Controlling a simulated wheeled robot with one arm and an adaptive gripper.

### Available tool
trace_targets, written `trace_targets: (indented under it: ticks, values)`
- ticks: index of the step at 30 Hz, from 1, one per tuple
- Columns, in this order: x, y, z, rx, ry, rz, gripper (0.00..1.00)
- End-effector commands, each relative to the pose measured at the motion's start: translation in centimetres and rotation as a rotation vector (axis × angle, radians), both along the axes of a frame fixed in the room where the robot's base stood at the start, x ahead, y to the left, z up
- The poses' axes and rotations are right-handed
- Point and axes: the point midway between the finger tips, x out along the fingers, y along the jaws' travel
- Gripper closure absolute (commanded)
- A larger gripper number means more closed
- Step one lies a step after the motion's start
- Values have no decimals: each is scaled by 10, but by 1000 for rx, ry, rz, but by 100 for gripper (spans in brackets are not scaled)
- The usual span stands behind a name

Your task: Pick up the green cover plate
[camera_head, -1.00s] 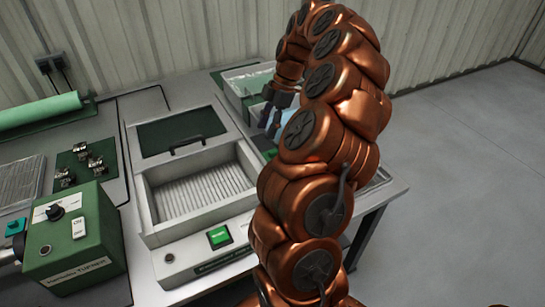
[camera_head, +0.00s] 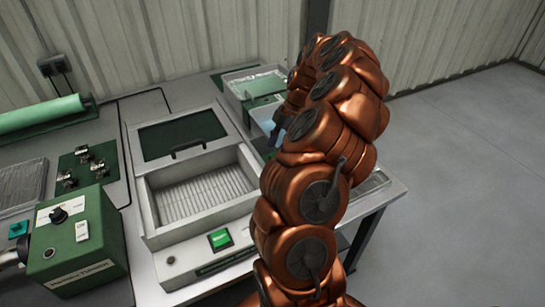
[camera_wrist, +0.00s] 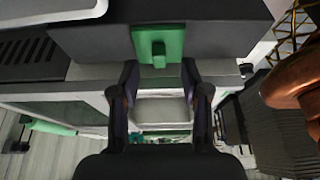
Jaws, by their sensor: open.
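A green plate (camera_wrist: 158,43) with a small green tab on its middle shows at the top centre of the wrist view, against a dark grey block face. It appears to be the green cover plate. I cannot make it out for sure in the head view, where my arm covers that area. My gripper (camera_wrist: 160,75) is open, its two dark fingers apart below the plate in the wrist view. The plate lies beyond the fingertips, roughly in line with the gap, and nothing is held. In the head view my gripper is mostly hidden behind my arm.
A grey machine with an open ribbed tray (camera_head: 200,193) and green button (camera_head: 220,240) stands on the bench. A green control box (camera_head: 75,240) is at left. A pale bin (camera_head: 250,85) stands at the back, near my arm. Open floor lies to the right.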

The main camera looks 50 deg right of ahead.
Motion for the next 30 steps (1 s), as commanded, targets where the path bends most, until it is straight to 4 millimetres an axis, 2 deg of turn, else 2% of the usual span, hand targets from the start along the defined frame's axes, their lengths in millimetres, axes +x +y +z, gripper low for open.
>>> trace_targets:
  ticks: [6, 14, 27, 30]
  values:
    - [3, 9, -21, 2, 1, 1, 54]
    - [4, 10, -24, -1, -2, -1, 54]
    - [4, 10, -24, 0, -1, 0, 99]
    - [4, 10, -24, 0, -1, 0, 99]
